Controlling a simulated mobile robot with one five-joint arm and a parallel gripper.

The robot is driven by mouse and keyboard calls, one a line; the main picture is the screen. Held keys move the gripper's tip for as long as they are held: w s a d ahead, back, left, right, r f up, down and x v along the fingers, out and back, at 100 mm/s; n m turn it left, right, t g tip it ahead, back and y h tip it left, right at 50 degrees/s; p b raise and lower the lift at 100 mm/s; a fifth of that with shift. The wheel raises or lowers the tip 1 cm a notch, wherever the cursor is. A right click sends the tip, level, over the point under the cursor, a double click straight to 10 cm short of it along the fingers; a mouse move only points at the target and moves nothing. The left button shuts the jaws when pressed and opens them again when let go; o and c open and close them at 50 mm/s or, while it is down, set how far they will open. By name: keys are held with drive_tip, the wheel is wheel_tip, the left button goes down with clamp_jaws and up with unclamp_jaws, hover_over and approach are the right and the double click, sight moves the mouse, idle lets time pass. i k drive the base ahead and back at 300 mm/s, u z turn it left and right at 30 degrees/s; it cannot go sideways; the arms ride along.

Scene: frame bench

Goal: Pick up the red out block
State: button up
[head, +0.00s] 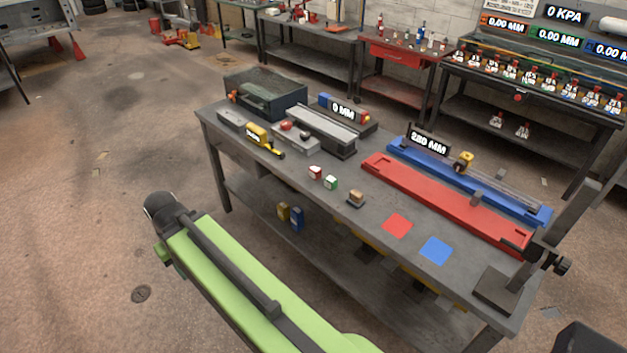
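A small block with red and white faces (316,172) sits on the dark workbench (310,192), near the middle of its front half. It is the likely red out block, but any lettering on it is too small to read. A small green and white block (331,182) sits just to its right, a little nearer the front edge. My green arm link crosses the lower left, in front of the bench and apart from the blocks. My gripper does not show, so its fingers cannot be judged.
A tan-topped block (356,198), a red square (397,225) and a blue square (435,250) lie to the right. A long red rail (430,195) lies behind them. A yellow tool (258,134) and a grey vise-like fixture (320,128) lie left and behind. Open floor lies left.

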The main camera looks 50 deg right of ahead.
sight(315, 171)
drive_tip(key=z, duration=0.15)
drive_tip(key=i, duration=0.95)
drive_tip(key=u, duration=0.1)
